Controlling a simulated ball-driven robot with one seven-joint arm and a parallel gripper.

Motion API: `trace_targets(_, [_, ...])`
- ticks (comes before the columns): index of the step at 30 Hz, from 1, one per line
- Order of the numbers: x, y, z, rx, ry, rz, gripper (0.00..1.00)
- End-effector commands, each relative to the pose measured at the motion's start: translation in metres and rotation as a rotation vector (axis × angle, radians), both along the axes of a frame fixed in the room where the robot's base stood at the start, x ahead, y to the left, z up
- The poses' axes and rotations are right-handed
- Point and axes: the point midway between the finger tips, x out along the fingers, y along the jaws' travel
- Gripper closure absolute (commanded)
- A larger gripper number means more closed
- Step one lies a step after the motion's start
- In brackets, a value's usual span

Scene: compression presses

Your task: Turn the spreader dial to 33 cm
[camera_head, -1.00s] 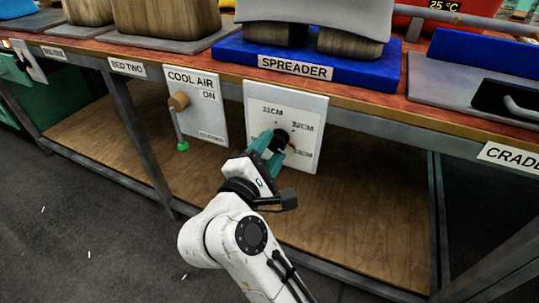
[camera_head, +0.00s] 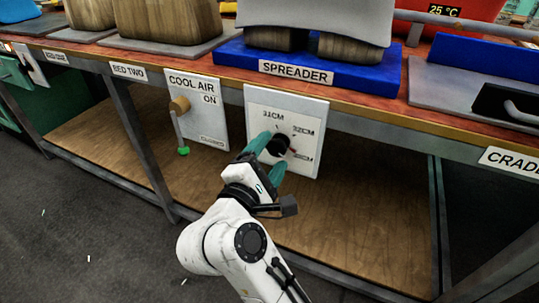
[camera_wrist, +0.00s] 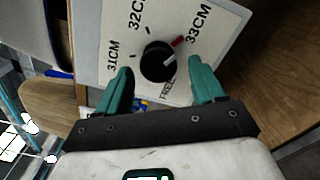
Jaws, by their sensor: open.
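The black spreader dial (camera_head: 281,144) sits on a white panel (camera_head: 314,113) below the SPREADER label. In the wrist view the dial (camera_wrist: 156,64) has a white pointer line aimed right and slightly up, toward the 33CM side. It lies a little below the red mark (camera_wrist: 178,42) near the 33CM label (camera_wrist: 198,25). The 31CM, 32CM and FREE labels also show around the dial. My gripper (camera_head: 270,157) is open, with its teal fingers apart near the dial. In the wrist view the fingers (camera_wrist: 160,78) stand on either side of the dial, with gaps visible beside it.
A COOL AIR panel (camera_head: 208,93) with a green-tipped lever (camera_head: 181,132) is left of the dial panel. The bench edge and blue spreader base (camera_head: 230,51) are above. The wooden lower shelf (camera_head: 370,205) below is clear.

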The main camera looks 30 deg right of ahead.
Motion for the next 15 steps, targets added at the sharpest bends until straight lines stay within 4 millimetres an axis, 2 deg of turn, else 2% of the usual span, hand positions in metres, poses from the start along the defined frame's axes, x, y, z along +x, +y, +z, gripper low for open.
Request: trace_targets(15, [-0.052,0.069,0.001,-0.001,0.002,0.005,0.32])
